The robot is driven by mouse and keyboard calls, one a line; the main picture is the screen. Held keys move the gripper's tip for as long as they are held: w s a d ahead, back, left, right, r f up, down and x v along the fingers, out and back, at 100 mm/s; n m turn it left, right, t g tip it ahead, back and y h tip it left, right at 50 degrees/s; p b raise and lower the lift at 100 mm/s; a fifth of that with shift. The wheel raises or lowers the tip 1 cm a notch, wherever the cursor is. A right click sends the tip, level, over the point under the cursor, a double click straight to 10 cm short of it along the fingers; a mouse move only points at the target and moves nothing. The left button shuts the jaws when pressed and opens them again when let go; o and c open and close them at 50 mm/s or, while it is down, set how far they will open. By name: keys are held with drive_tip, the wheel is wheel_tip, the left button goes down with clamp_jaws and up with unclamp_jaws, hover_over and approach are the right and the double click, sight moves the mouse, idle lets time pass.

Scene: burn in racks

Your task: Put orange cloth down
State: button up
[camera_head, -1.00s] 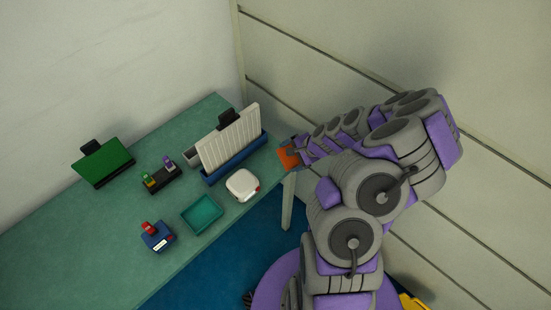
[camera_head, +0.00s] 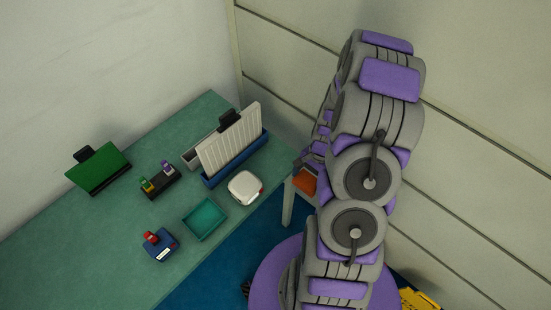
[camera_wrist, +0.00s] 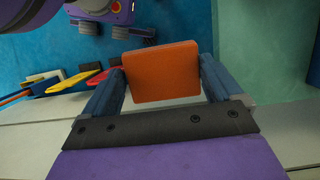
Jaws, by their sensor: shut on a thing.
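The orange cloth (camera_wrist: 162,72) shows in the wrist view as a flat orange rectangle between the two fingers of my gripper (camera_wrist: 160,80). My gripper is shut on it. In the head view the cloth (camera_head: 304,181) is at the right of the table's edge, beside the table leg and partly hidden by my arm. My gripper (camera_head: 305,168) is mostly hidden there by my arm links. The cloth is held in the air, off the green tabletop (camera_head: 70,240).
On the table are a teal tray (camera_head: 205,218), a white rounded box (camera_head: 245,187), a blue rack with a white ribbed panel (camera_head: 230,143), a green board (camera_head: 98,168), a small dark block holder (camera_head: 160,182) and a blue block with a red top (camera_head: 159,244). The front left tabletop is clear.

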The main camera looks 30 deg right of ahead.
drive_tip(key=shift+d, duration=0.4)
drive_tip(key=shift+w+d+f, duration=0.1)
drive_tip(key=shift+w+f, duration=0.05)
drive_tip(key=shift+w, duration=0.15)
drive_tip(key=w+a, duration=0.1)
drive_tip(key=w, duration=0.3)
drive_tip(key=w+a+b, duration=0.1)
drive_tip(key=w, duration=0.3)
drive_tip(key=w+a+f+b, duration=0.1)
drive_tip(key=w, duration=0.4)
drive_tip(key=shift+f, duration=0.1)
drive_tip(key=shift+w+d, duration=0.15)
drive_tip(key=shift+w, duration=0.5)
drive_tip(key=shift+w+a+f+b, duration=0.2)
drive_tip(key=shift+f+b, duration=0.1)
drive_tip(key=shift+f, duration=0.25)
drive_tip(key=shift+w+a+f+b, duration=0.15)
drive_tip(key=shift+f+b, duration=0.1)
drive_tip(key=shift+f, duration=0.8)
drive_tip(key=o, duration=0.6)
drive_tip(key=shift+d, duration=0.1)
